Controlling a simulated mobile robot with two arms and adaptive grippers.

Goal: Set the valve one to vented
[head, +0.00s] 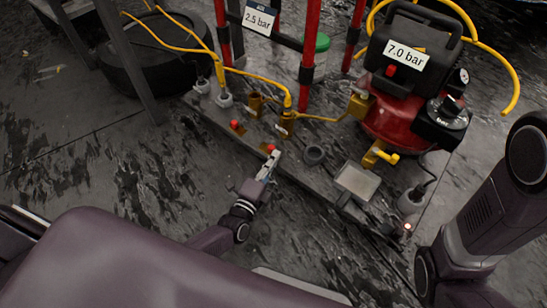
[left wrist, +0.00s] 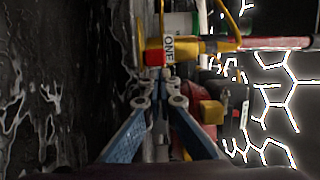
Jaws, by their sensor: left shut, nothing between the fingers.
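Valve one is a brass valve with a red-tipped part (head: 270,148) and a brass body (head: 287,122), standing on the grey base plate. In the left wrist view the white "ONE" label (left wrist: 168,47) is on it, straight ahead of the fingers, with a red piece beside the label. My left gripper (head: 271,162) is shut and empty, its tips close to the red tip. The tips also show just below the label in the left wrist view (left wrist: 164,82). I cannot tell whether they touch the valve. My right gripper is out of view.
A second red knob (head: 236,125) stands to the left. The red and black compressor (head: 400,110), marked 7.0 bar, is at the right, with a yellow tap (head: 380,155) below it. A 2.5 bar sign (head: 259,17) hangs at the back. Yellow hoses (head: 290,92) run behind.

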